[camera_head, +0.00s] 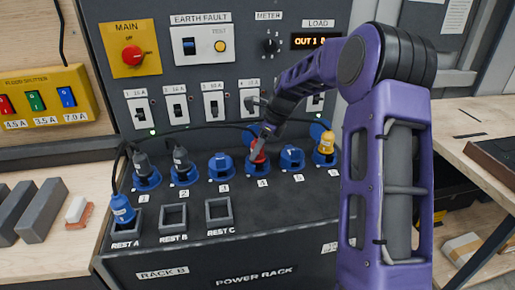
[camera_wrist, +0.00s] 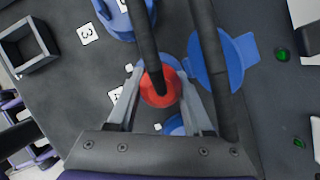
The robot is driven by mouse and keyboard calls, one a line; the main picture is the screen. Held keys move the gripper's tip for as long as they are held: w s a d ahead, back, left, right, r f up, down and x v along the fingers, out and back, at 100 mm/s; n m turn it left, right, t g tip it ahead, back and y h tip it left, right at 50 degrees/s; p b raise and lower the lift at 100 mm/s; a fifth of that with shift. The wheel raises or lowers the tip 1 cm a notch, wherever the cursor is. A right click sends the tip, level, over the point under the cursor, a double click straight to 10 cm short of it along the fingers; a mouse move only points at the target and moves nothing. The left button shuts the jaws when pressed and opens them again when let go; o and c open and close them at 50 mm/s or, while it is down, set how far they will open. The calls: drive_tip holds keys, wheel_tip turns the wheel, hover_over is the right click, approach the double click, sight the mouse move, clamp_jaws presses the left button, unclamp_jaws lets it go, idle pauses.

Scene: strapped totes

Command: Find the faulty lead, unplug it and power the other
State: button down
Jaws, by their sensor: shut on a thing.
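My gripper (camera_head: 264,138) is shut on a red plug (camera_head: 258,158) at socket 4 of the power rack (camera_head: 290,195). The wrist view shows the red plug (camera_wrist: 160,88) between both fingers, with a dark cable rising past it. I cannot tell whether it is fully seated. Dark plugs stand in socket 1 (camera_head: 147,181) and socket 2 (camera_head: 184,175). A yellow plug (camera_head: 326,143) stands in socket 6. Sockets 3 (camera_head: 221,166) and 5 (camera_head: 292,158) have blue covers and no plug. A blue plug (camera_head: 121,207) sits in REST A.
REST B (camera_head: 173,217) and REST C (camera_head: 218,213) are empty. The panel holds a red MAIN switch (camera_head: 132,54), an EARTH FAULT unit (camera_head: 200,45), a METER knob (camera_head: 270,45), a LOAD display (camera_head: 317,41) and several breakers (camera_head: 177,107). A yellow splitter (camera_head: 50,103) stands left. My arm hides the right side.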

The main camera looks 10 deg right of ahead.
drive_tip(key=shift+n+g+p, duration=0.3)
drive_tip(key=shift+n+p, duration=0.4)
drive_tip(key=shift+n, duration=0.2)
drive_tip(key=shift+n, duration=0.5)
drive_tip(key=shift+g, duration=0.3)
drive_tip(key=shift+n+g+y, duration=0.3)
drive_tip(key=shift+n, duration=1.2)
drive_tip(key=n+g, duration=0.1)
drive_tip(key=n, duration=0.2)
drive_tip(key=shift+g, duration=0.3)
drive_tip(key=shift+r, duration=0.2)
